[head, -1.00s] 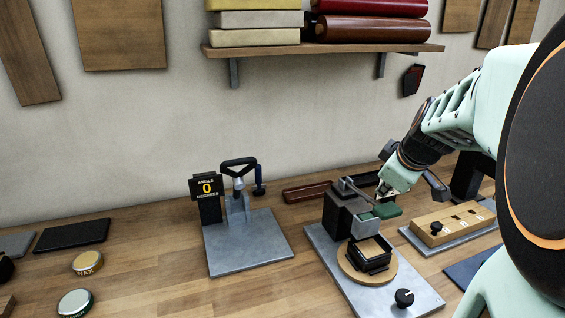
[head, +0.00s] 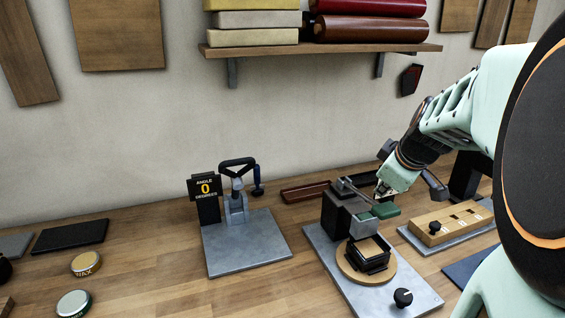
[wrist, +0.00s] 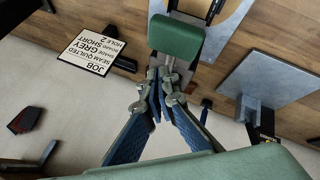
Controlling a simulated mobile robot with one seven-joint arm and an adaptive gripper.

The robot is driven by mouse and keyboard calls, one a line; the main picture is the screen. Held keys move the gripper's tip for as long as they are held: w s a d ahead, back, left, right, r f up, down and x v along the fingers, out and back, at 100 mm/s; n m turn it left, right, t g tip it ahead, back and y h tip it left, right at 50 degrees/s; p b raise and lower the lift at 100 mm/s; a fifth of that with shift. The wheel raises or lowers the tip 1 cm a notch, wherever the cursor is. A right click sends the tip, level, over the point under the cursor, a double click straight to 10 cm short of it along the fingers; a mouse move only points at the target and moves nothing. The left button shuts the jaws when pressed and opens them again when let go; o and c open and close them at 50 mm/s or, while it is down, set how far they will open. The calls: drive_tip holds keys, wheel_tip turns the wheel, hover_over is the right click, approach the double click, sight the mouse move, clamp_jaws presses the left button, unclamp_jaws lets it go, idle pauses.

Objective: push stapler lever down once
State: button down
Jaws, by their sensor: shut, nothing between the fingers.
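The stapler (head: 342,216) is a dark upright block on a grey metal plate, with a round wooden stage in front of it. Its lever ends in a green pad (head: 386,210) that sticks out to the right, raised above the plate. My gripper (head: 381,193) is shut and empty, just above and behind the green pad. In the wrist view the green pad (wrist: 176,38) lies just beyond the closed fingertips (wrist: 172,72). I cannot tell whether the tips touch the pad or its arm.
A clamp stand (head: 237,215) with a sign reading angle 0 stands to the left. A wooden block with a black knob (head: 450,222) lies to the right. A black knob (head: 403,297) sits at the plate's front. A shelf (head: 320,49) hangs above.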

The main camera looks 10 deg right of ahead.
sight(381, 203)
drive_tip(key=shift+f+b, duration=0.2)
drive_tip(key=shift+b, duration=0.1)
drive_tip(key=shift+s+f+b, duration=0.1)
drive_tip(key=shift+f+b, duration=0.2)
drive_tip(key=shift+b, duration=0.2)
drive_tip(key=shift+s+f+b, duration=0.15)
drive_tip(key=shift+f+b, duration=0.65)
drive_tip(key=shift+b, duration=0.2)
drive_tip(key=shift+s+f+b, duration=0.1)
drive_tip(key=shift+f+b, duration=0.65)
drive_tip(key=shift+b, duration=0.2)
idle(1.5)
drive_tip(key=shift+r, duration=0.15)
idle(0.5)
drive_tip(key=shift+w+r+p, duration=0.15)
drive_tip(key=shift+r+p, duration=0.4)
drive_tip(key=shift+r, duration=0.4)
drive_tip(key=shift+w+r+p, duration=0.15)
drive_tip(key=shift+r+p, duration=0.4)
drive_tip(key=shift+r, duration=0.4)
drive_tip(key=shift+w+r+p, duration=0.25)
drive_tip(key=shift+r+p, duration=0.55)
drive_tip(key=shift+r, duration=0.45)
drive_tip(key=shift+w+r+p, duration=0.2)
drive_tip(key=shift+r+p, duration=0.55)
drive_tip(key=shift+r, duration=0.45)
